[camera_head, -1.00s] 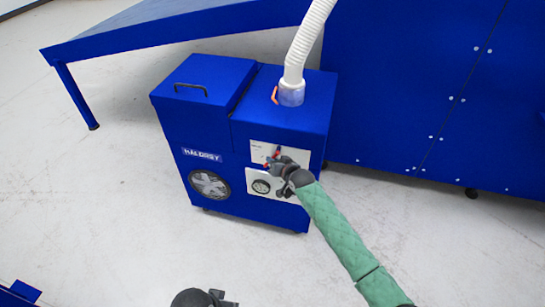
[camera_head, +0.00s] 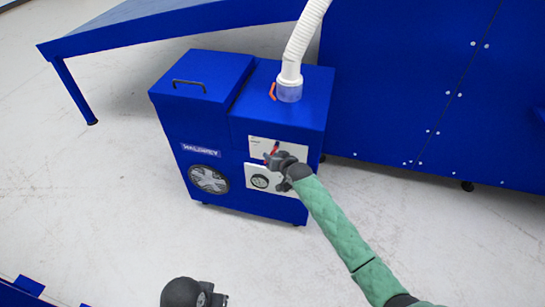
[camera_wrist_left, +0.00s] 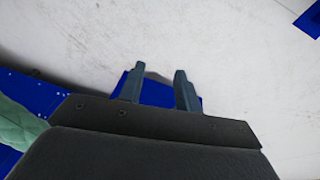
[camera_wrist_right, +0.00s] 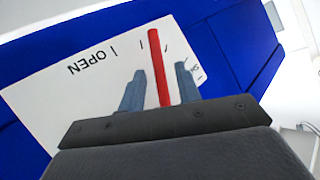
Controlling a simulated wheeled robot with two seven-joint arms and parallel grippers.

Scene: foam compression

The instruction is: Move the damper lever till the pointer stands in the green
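The red damper lever (camera_wrist_right: 157,65) stands in front of a white panel (camera_wrist_right: 40,105) lettered OPEN in the right wrist view. My right gripper (camera_wrist_right: 160,88) is open, one finger on each side of the lever, with a gap visible on both sides. In the head view this gripper (camera_head: 273,158) is at the front of the blue machine (camera_head: 255,135), and a bit of red shows beside it. I cannot make out a pointer or a green zone. My left gripper (camera_wrist_left: 160,83) is open and empty above the floor; part of it (camera_head: 215,299) shows at the head view's bottom edge.
A white hose (camera_head: 304,35) rises from the machine's top, with an orange handle (camera_head: 273,91) beside it. A blue table (camera_head: 150,35) and large blue wall (camera_head: 410,80) stand behind.

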